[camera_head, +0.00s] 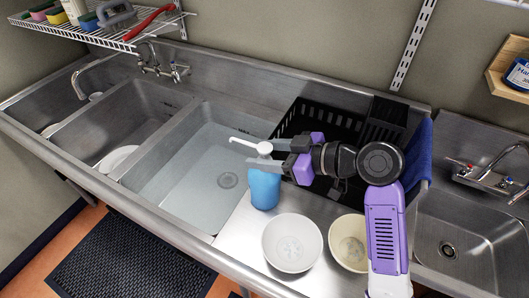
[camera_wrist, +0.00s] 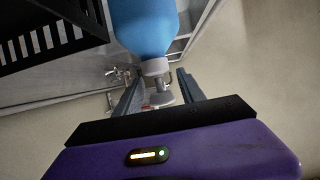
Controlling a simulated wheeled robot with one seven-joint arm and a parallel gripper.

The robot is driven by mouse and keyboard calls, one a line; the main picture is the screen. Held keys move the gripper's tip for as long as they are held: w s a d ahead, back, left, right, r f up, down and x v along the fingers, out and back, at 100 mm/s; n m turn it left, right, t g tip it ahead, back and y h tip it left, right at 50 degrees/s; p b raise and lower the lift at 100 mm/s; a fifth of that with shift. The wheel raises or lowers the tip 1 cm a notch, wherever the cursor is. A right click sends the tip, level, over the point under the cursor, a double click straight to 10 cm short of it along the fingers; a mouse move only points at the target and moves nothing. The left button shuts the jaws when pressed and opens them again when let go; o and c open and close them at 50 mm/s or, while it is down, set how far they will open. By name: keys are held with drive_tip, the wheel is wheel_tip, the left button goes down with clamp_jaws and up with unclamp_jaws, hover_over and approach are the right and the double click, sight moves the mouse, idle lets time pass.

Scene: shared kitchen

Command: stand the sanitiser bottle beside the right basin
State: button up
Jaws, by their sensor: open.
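The sanitiser bottle (camera_head: 265,187), blue with a white pump top, stands upright on the steel drainboard just right of the water-filled basin (camera_head: 205,150). My gripper (camera_head: 270,156) reaches in from the right at the height of the bottle's neck. In the wrist view, the blue bottle (camera_wrist: 145,22) hangs from the top of the picture. Its white neck and pump lie between the two fingers of my open gripper (camera_wrist: 160,88). I cannot tell whether either finger touches it. A separate hand basin (camera_head: 450,245) with its own tap is at the far right.
Two bowls, a white one (camera_head: 291,243) and a cream one (camera_head: 349,243), sit right of the bottle. A black rack (camera_head: 305,118) stands behind. A blue cloth (camera_head: 420,152) hangs between rack and hand basin. A wire shelf (camera_head: 100,38) is at upper left.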

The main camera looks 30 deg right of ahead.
drive_tip(key=shift+r, duration=0.1)
drive_tip(key=b+v, duration=0.1)
drive_tip(key=v, duration=1.1)
